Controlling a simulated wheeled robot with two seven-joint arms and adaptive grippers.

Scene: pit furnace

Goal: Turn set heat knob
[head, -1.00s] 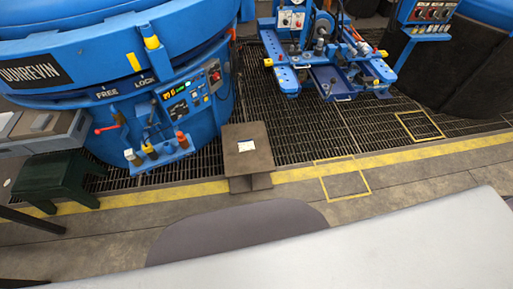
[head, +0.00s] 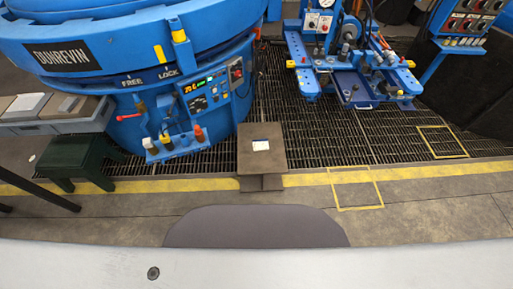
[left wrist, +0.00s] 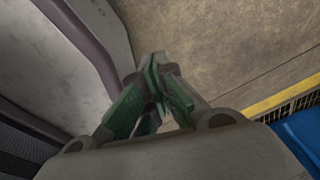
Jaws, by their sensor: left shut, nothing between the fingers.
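The blue pit furnace (head: 95,85) stands at the left of the head view. Its control panel (head: 217,102) has a lit orange and green display (head: 193,88), a red switch and small dark controls. A dark knob (head: 198,104) sits below the display; its marking is too small to read, so I cannot tell for sure that it is the set heat knob. My left gripper (left wrist: 165,80) has green fingers and is shut and empty over the floor in the left wrist view, away from the panel. My right gripper is not in view.
A brown pedestal (head: 262,160) with a white paper stands in front of the furnace's right side. A dark green stool (head: 75,160) is at the left. A small shelf (head: 175,147) with bottles juts below the panel.

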